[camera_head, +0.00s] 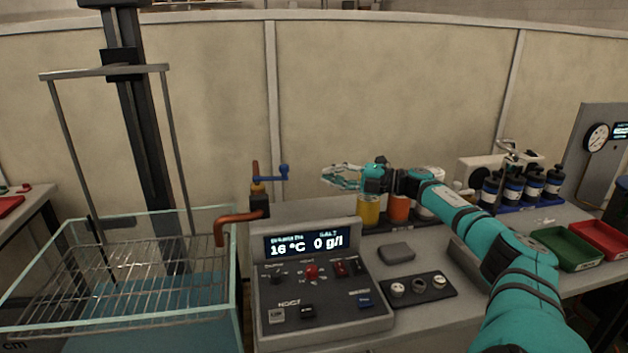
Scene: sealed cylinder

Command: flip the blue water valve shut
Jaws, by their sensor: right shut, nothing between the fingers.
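The blue water valve handle (271,174) sits on top of a brass and copper fitting behind the control console. It points to the right, with its tip at the right end. A copper spout (226,225) bends from the black block of the fitting down toward the glass tank. My right gripper (328,176) is to the right of the valve handle, at about the same height in the picture, with a gap between them. Its fingers point left and are shut with nothing between them. My left gripper is not in view.
The glass tank (236,290) with a wire rack stands at the left. The control console (318,300) stands in front of the valve. Yellow (368,212) and orange (398,209) containers stand below my right wrist. Green (566,250) and red (603,240) trays lie at the right.

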